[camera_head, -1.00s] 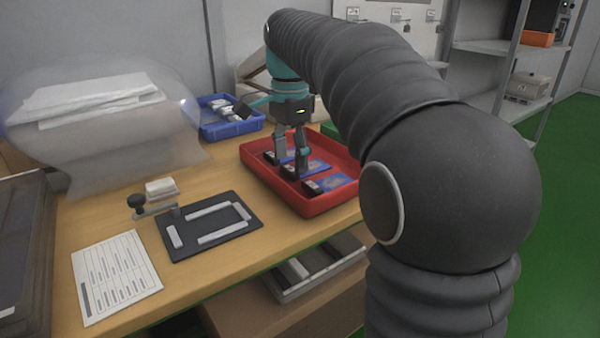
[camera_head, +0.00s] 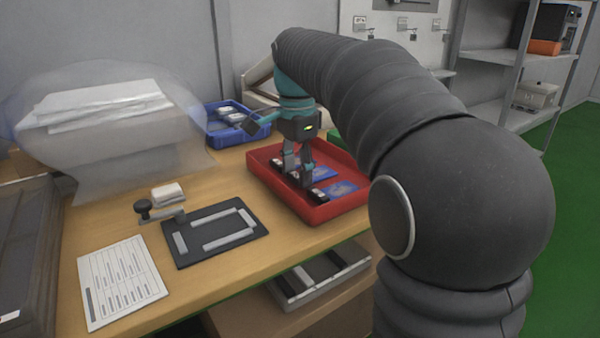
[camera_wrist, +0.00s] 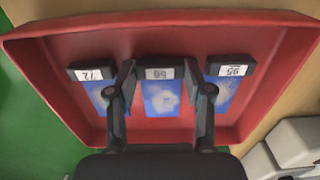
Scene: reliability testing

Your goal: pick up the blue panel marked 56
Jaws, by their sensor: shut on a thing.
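In the head view my gripper (camera_head: 298,178) points down into the tray. The panel appears to lie on the tray floor; I cannot tell whether it is lifted.
The red tray (camera_head: 330,212) has raised walls. A blue crate (camera_head: 222,139), a black fixture plate (camera_head: 205,222) and a paper sheet (camera_head: 120,278) are to the left.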

